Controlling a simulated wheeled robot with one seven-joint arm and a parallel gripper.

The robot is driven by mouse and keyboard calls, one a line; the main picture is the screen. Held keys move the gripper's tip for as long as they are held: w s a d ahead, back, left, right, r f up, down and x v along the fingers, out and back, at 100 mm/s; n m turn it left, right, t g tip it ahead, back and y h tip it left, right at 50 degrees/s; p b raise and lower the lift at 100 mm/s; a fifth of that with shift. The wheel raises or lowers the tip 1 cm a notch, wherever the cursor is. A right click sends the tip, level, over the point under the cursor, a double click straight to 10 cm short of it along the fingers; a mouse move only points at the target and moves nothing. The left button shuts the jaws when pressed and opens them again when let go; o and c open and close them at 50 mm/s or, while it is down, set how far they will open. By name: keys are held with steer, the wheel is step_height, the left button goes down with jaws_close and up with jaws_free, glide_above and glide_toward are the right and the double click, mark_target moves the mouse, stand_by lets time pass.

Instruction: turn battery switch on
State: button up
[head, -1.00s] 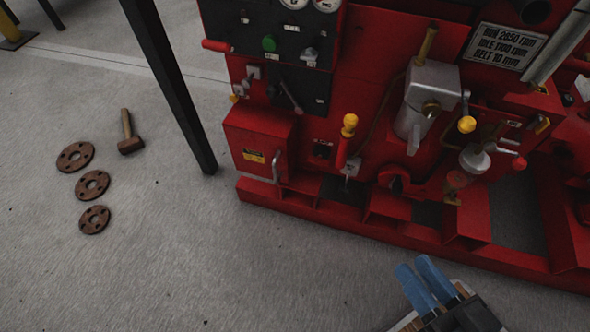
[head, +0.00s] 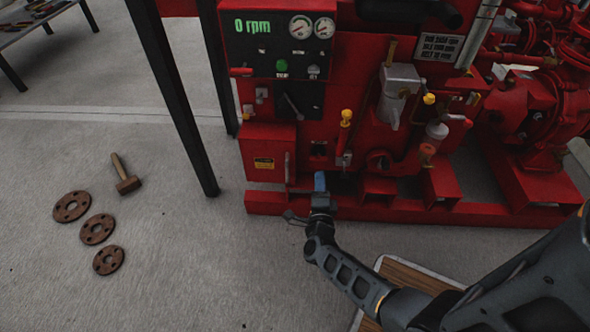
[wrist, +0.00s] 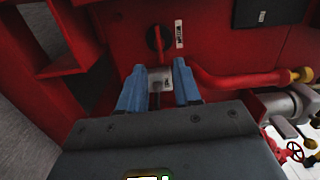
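In the head view the same dark switch (head: 319,148) sits low on the panel, left of the yellow-tipped lever. My gripper (head: 320,178) is just below and in front of it. In the wrist view my gripper (wrist: 161,88) has its two blue fingers apart with nothing held. A small grey box (wrist: 160,78) shows beyond the gap, its contact with the fingers unclear.
A yellow-tipped red lever (head: 345,125) rises from the grey box just right of the switch. A red cabinet (head: 268,152) with a handle is to the left. The red base frame (head: 450,210) runs along the bottom. A hammer and rusty flanges (head: 97,229) lie on open floor left.

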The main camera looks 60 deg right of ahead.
mark_target(318, 158)
steer(key=w+d+m+b, duration=0.1)
steer(key=w+d+b, duration=0.1)
steer(key=w+d, duration=0.2)
steer(key=shift+d+g, duration=0.4)
steer(key=shift+d, duration=1.5)
jaws_close()
